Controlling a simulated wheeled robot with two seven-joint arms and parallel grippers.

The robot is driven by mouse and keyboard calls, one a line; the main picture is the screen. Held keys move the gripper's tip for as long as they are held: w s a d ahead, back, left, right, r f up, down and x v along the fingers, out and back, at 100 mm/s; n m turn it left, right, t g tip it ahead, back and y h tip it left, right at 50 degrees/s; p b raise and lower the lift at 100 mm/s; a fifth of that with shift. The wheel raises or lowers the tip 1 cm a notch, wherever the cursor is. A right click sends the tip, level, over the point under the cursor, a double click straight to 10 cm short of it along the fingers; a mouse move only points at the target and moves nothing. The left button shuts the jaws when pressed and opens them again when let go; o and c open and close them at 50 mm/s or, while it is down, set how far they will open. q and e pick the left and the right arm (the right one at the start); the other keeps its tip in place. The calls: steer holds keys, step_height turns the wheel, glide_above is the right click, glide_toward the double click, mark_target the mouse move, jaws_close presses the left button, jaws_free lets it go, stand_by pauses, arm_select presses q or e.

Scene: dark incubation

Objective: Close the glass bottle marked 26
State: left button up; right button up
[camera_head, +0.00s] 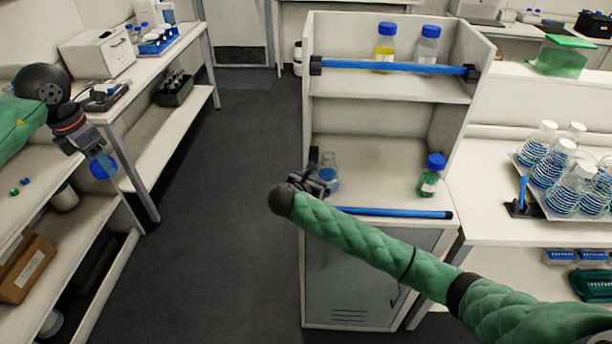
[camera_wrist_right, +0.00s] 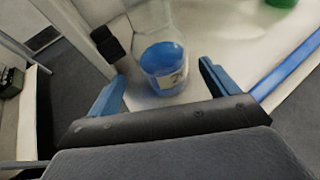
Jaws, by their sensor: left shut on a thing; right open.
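A clear glass bottle with blue liquid (camera_head: 330,180) stands upright without a cap on the lower shelf of the white shelf unit. In the right wrist view the bottle (camera_wrist_right: 163,58) has a white label whose marking I cannot read surely. My right gripper (camera_head: 318,178) is at the bottle; in its wrist view the open blue fingers (camera_wrist_right: 160,88) lie on either side of the bottle's near part. I cannot tell whether they touch it. My left gripper (camera_head: 92,153) is at the far left, shut on a blue cap (camera_head: 103,166), away from the bottle.
A green-liquid bottle with blue cap (camera_head: 431,177) stands right of the open bottle. A blue rail (camera_head: 395,213) runs along the shelf front. Two capped bottles (camera_head: 385,47) stand above. A tray of flasks (camera_head: 525,165) is at right. The floor between the benches is clear.

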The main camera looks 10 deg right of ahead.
mark_target(323, 178)
arm_select(q)
steer(key=shift+r, duration=0.3)
arm_select(e)
steer(key=shift+d+r, duration=0.1)
steer(key=shift+d, duration=0.05)
arm_select(q)
step_height(323, 178, up, 3)
steer(key=p, duration=0.4)
steer(key=shift+r, duration=0.2)
arm_select(e)
steer(key=x, duration=0.4)
steer(key=shift+d, duration=0.2)
steer(key=shift+w+d+f, duration=0.25)
steer(key=shift+c, duration=0.3)
steer(key=c, duration=1.3)
arm_select(q)
steer(key=shift+f, duration=0.1)
